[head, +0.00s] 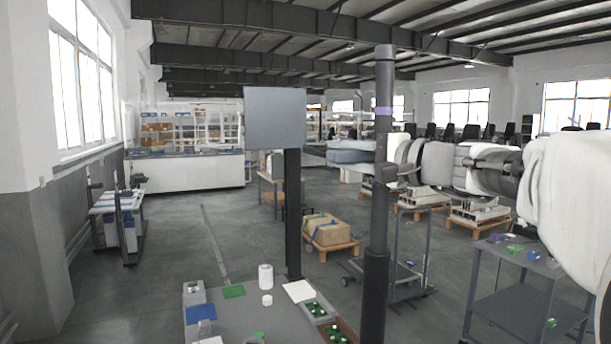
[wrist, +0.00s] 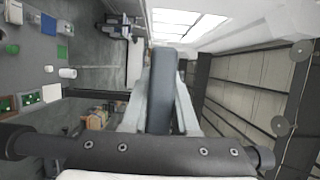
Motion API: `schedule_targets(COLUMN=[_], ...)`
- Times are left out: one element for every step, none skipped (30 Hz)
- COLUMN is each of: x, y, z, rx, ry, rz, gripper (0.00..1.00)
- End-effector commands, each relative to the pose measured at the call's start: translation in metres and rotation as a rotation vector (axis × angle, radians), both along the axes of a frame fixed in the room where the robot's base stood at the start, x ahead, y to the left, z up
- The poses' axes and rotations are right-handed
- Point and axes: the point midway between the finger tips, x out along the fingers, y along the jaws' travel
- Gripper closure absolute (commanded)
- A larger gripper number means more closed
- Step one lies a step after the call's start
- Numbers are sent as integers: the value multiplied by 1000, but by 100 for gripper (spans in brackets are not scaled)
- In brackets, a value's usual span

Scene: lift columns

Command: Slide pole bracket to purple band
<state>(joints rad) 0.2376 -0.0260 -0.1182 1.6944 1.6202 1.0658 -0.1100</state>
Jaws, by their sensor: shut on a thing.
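The grey pole (head: 380,215) stands upright, with a purple band (head: 383,111) near its top. The blue-grey pole bracket (head: 346,156) juts out to the left of the pole, a short way below the band. A dark collar surrounds the pole at about that height. My gripper (wrist: 160,105) is shut on the bracket; in the wrist view the bracket (wrist: 160,85) is a slate bar between two light grey fingers. In the head view my arm comes from the right, and the pole hides part of the gripper. How the bracket meets the pole is partly hidden.
A grey panel (head: 275,118) on a black post (head: 292,215) stands left of the pole. A table (head: 240,315) with small boxes and trays is below. A grey cart (head: 525,290) stands at the lower right. The pole between bracket and band looks clear.

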Motion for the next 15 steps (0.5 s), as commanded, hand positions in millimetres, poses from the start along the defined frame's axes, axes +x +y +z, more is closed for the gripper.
schedule_targets(x=[0, 0, -1, -1, -1, -1, -1, -1, -1, -1, -1, -1, -1, -1, -1], y=[0, 0, -1, -1, -1, -1, -1, -1, -1, -1, -1, -1, -1, -1, -1], z=[26, 34, 42, 48, 53, 58, 61, 64, 66, 67, 68, 68, 68, 68, 67], rx=[0, 0, 0, 1, 1, 1, 1, 1, 1, 1, 1, 1, 2, 2, 2], ry=[-11, -11, -9, -10, -10, -9, -9, -9, -9, -9, -7, -7, -7, -7, -7], rz=[-3, -3, -3, -3, -3, -3, -3, -3, -3, -3, -3, -4, -4, -4, -4], gripper=[100, 100, 100, 100, 100, 100, 100, 100, 100, 100, 100, 100, 100, 100, 100])
